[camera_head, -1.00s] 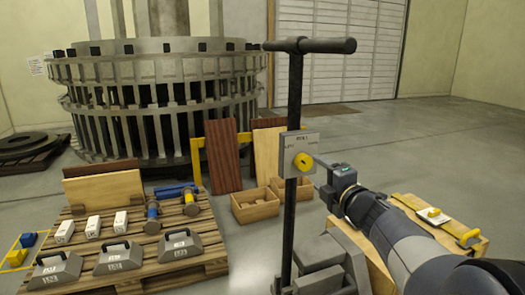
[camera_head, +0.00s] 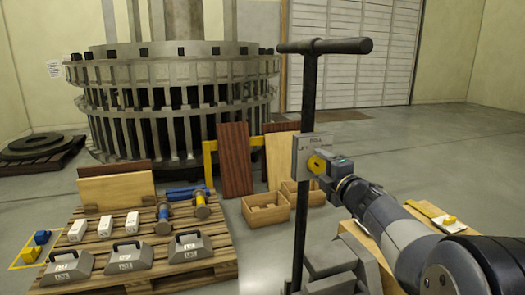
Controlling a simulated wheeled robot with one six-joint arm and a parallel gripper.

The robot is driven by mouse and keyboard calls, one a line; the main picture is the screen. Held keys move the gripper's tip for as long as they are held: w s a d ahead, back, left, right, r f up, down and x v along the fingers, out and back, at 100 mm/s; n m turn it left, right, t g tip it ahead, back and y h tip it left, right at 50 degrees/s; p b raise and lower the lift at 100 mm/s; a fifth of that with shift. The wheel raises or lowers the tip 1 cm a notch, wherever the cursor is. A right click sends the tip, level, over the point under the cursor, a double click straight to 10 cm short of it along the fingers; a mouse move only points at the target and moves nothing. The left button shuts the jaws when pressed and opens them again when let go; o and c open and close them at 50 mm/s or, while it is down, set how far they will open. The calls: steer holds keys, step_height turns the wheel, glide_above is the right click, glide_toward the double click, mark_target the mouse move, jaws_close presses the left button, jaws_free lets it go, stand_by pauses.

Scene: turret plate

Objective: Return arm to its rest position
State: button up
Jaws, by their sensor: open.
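My arm reaches in from the lower right. My gripper (camera_head: 322,170) is at the small grey control plate (camera_head: 302,158) on the black T-handled post (camera_head: 303,110). No carried object shows in the gripper.
A pallet (camera_head: 150,245) with grey weights, white blocks and tools stands at the left. Wooden bins (camera_head: 265,210) and leaning boards stand behind the post. A wooden box (camera_head: 428,212) with yellow-handled items is beside my arm. Open floor lies at the right.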

steer(key=p+v, duration=0.2)
steer(key=v, duration=0.8)
steer(key=b+x, duration=0.1)
steer(key=x, duration=0.9)
steer(key=shift+w+r, duration=0.15)
steer(key=shift+w, duration=0.1)
steer(key=m+p, duration=0.2)
steer(key=m, duration=0.2)
steer(key=shift+s+m, duration=0.1)
steer(key=shift+m, duration=0.3)
steer(key=m+p, duration=0.2)
steer(key=m, duration=0.3)
steer(key=shift+p, duration=0.35)
steer(key=m+p, duration=0.3)
steer(key=m, duration=0.3)
steer(key=shift+a+m, duration=0.1)
steer(key=shift+m, duration=0.3)
steer(key=m, duration=0.1)
steer(key=m+p, duration=0.1)
steer(key=m, duration=0.1)
steer(key=shift+f, duration=0.25)
steer(key=shift+s+f, duration=0.15)
